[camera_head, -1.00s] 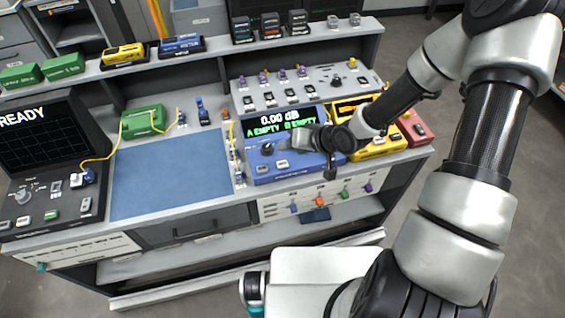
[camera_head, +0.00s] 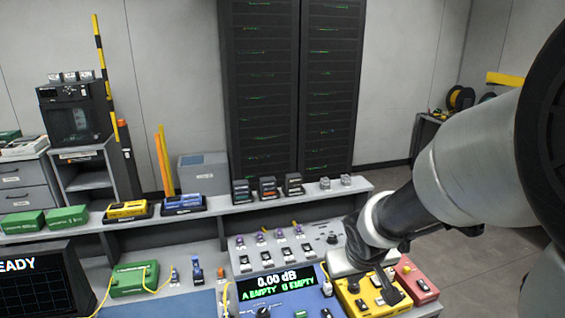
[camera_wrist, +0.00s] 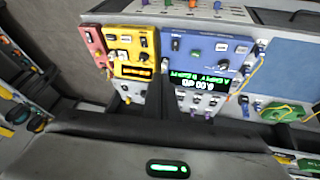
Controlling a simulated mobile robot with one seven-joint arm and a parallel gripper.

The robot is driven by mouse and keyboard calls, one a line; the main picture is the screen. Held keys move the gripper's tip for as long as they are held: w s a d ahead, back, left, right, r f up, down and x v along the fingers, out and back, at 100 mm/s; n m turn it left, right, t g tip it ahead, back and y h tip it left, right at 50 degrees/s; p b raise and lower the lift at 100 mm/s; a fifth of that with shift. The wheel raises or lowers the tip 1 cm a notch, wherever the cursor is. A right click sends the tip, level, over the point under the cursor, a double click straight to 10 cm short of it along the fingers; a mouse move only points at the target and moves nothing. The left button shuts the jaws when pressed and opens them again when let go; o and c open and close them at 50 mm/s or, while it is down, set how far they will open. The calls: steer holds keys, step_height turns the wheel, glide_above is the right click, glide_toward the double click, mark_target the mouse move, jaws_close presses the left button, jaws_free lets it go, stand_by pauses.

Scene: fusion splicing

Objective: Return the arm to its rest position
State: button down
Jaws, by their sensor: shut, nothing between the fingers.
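My arm comes in from the right in the head view, its wrist over the back of the yellow box (camera_head: 366,298). My gripper (camera_wrist: 164,66) shows in the wrist view as narrow dark fingers, shut and empty. It points towards the bench and is between the yellow box (camera_wrist: 134,44) and the blue meter (camera_wrist: 206,50). I cannot tell how high it is above them. The meter's screen (camera_head: 270,286) reads 0.00 dB, A EMPTY, B EMPTY.
A red box (camera_head: 416,284) is right of the yellow one. The grey port panel (camera_head: 285,248) is behind the meter. A shelf with small boxes (camera_head: 267,187) runs along the back. A dark rack (camera_head: 290,90) stands behind. Open floor (camera_head: 480,280) lies to the right.

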steer(key=s+a+r+m+y, duration=0.1)
steer(key=s+a+r, duration=0.1)
steer(key=s+r, duration=1.1)
steer(key=s, duration=0.3)
steer(key=shift+s+r+m, duration=0.2)
steer(key=shift+s+m, duration=0.2)
